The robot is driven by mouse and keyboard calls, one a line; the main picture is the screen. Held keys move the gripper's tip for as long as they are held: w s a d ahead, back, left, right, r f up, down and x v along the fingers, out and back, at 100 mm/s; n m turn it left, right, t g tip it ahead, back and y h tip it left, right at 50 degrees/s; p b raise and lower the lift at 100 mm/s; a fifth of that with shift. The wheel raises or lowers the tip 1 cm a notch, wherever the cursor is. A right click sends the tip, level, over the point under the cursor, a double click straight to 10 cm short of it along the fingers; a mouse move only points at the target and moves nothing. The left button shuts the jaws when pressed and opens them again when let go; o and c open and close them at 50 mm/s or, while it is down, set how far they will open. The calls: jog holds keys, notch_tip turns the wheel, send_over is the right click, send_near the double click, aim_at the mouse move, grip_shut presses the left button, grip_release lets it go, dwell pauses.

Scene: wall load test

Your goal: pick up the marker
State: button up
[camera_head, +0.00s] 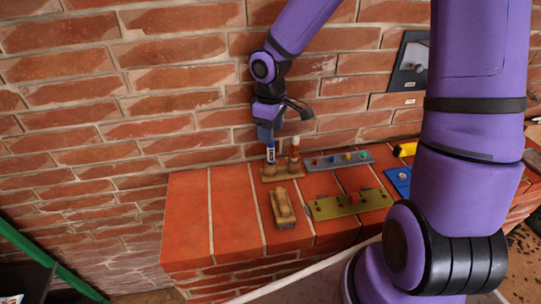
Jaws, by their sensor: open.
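The marker (270,153) has a blue and white body and stands upright in the head camera view. Its lower end is at a small wooden holder (284,174) on the brick ledge (190,215). My gripper (270,132) points down right above the marker, its fingers at or around the marker's top. It is open. The fingertips are small and partly hidden, so I cannot tell whether they touch the marker.
A pale peg (295,155) stands close right of the marker. A grey panel with coloured buttons (340,160), an olive panel (350,203), a wooden block (283,208), a blue plate (399,180) and a yellow object (405,149) lie on the ledge. A brick wall (120,90) rises behind.

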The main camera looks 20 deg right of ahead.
aim_at(271, 148)
jog(key=shift+s+f, duration=0.1)
jog(key=shift+f, duration=3.2)
grip_shut()
